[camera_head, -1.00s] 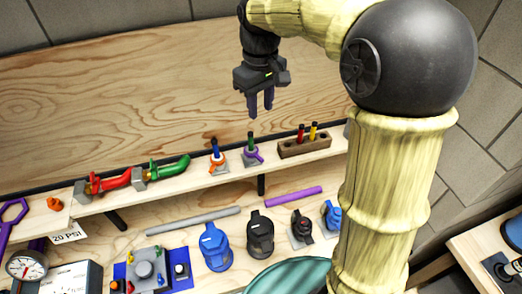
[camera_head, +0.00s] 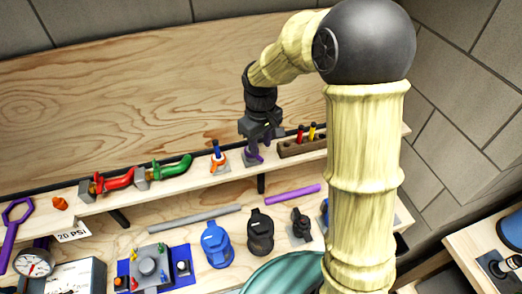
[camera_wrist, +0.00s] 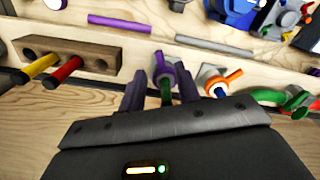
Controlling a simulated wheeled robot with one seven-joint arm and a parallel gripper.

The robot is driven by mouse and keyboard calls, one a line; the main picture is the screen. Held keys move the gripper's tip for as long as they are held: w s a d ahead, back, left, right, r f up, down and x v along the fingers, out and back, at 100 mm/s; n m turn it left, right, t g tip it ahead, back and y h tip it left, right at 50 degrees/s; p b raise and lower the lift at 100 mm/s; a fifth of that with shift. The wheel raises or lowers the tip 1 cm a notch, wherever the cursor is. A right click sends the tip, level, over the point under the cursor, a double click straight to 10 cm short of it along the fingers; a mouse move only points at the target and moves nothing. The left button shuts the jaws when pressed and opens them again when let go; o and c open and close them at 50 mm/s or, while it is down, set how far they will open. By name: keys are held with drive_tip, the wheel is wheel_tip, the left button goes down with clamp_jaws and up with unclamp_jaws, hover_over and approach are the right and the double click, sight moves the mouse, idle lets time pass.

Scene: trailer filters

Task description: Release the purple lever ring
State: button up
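The purple lever ring (camera_wrist: 159,62) sits around the base of a green-topped peg (camera_wrist: 166,92) on the wooden shelf. In the wrist view it lies between the two fingertips of my gripper (camera_wrist: 160,76), with a gap visible on each side. In the head view my gripper (camera_head: 256,150) points down over this fixture and hides most of the ring and peg. The fingers are apart and do not appear to grip anything.
An orange ring on a blue-topped peg (camera_head: 217,156) stands close on the left. A wooden block with red and yellow pegs (camera_head: 302,146) stands close on the right. Red (camera_head: 116,181) and green (camera_head: 172,168) handled valves are farther left. A purple bar (camera_head: 293,194) lies below.

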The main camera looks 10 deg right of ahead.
sight(261, 158)
drive_tip(key=shift+f+p, duration=0.4)
drive_tip(key=shift+f, duration=1.95)
clamp_jaws()
drive_tip(key=shift+w+d+n, duration=0.15)
drive_tip(key=shift+n, duration=0.5)
drive_tip(key=shift+w+d+n, duration=0.15)
drive_tip(key=shift+n, duration=0.5)
unclamp_jaws()
wheel_tip(261, 158, up, 18)
drive_tip(key=b, duration=0.3)
drive_tip(key=shift+f, duration=0.25)
